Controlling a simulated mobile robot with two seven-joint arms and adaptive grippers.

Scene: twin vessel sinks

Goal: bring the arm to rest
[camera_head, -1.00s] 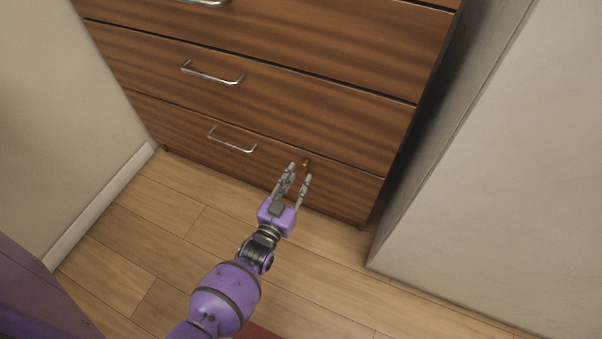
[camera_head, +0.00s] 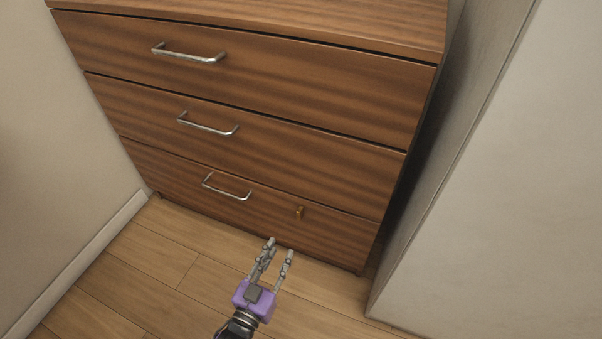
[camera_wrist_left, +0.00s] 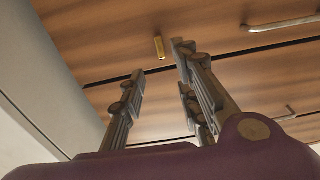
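My left gripper (camera_head: 279,247) is purple with grey jointed fingers. In the head view it hangs above the floor, in front of the lower edge of the wooden drawer unit (camera_head: 240,116). Its fingers are spread apart with nothing between them. In the left wrist view the open fingers (camera_wrist_left: 158,62) point toward the drawer fronts. A small brass piece (camera_head: 299,213) sits on the bottom drawer (camera_head: 335,232), apart from the fingertips; it also shows in the left wrist view (camera_wrist_left: 159,48). My right gripper is in neither view.
The drawers have silver bar handles, the lowest (camera_head: 227,188) on the bottom drawer. All drawers look shut. A pale wall (camera_head: 65,150) stands at the left and a grey-white panel (camera_head: 480,190) at the right. The wooden floor (camera_head: 140,265) in front is clear.

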